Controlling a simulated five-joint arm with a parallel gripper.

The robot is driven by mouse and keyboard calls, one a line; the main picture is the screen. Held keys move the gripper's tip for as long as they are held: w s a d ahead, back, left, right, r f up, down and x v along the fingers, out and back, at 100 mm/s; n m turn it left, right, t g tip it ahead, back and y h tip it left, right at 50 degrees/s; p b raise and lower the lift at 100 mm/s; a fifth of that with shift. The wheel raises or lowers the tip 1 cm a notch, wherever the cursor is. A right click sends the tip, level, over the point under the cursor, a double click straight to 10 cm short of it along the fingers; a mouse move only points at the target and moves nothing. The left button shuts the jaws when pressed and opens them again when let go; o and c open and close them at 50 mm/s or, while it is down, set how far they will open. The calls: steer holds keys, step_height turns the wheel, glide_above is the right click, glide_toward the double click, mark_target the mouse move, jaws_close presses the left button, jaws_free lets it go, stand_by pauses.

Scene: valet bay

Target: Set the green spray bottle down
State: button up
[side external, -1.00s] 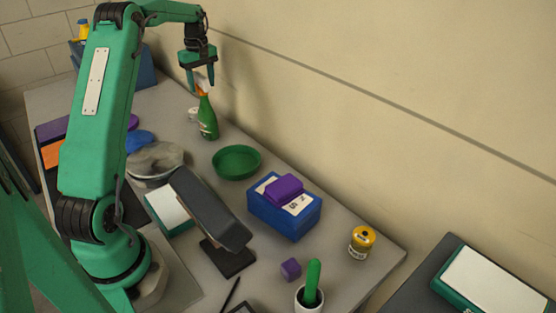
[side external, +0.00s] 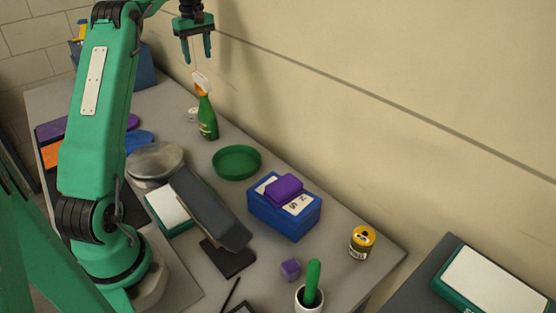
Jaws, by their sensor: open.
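The green spray bottle (side external: 207,118) stands upright on the grey table near the wall, behind the green dish. Its orange and white spray head (side external: 201,84) is uncovered. My gripper (side external: 197,58) is open and empty, with its fingers pointing down. It hangs above the spray head, with a gap between them.
A green round dish (side external: 237,162) lies in front of the bottle. A small white item (side external: 193,114) is just left of the bottle. A blue box (side external: 284,212) with a purple block (side external: 284,188) on top and a yellow-lidded jar (side external: 361,243) stand nearer. A metal bowl-like thing (side external: 155,160) is to the left.

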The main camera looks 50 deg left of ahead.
steer(key=shift+d, duration=0.1)
stand_by(0.3)
steer(key=s+d+r+m+t, duration=0.1)
steer(key=d+r+m, duration=0.15)
steer(key=d, duration=0.45)
steer(key=s+d+r+m+t+y, duration=0.1)
steer(key=s+d+r+m, duration=0.15)
steer(key=d, duration=0.55)
steer(key=s+d+r+m, duration=0.1)
steer(key=d+r+m, duration=0.15)
steer(key=d, duration=0.45)
steer(key=s+d+f+m+t, duration=0.1)
steer(key=s+d+f+m, duration=0.3)
steer(key=s+d, duration=0.3)
steer(key=s+d+f+m+t+h, duration=0.1)
steer(key=s+d+f+m+t, duration=0.1)
steer(key=s+d+f+m, duration=0.3)
steer(key=s+d+m, duration=0.1)
steer(key=s+d, duration=0.2)
steer(key=shift+s+d+f+t, duration=0.2)
steer(key=shift+s+d+t, duration=0.1)
steer(key=shift+d, duration=0.1)
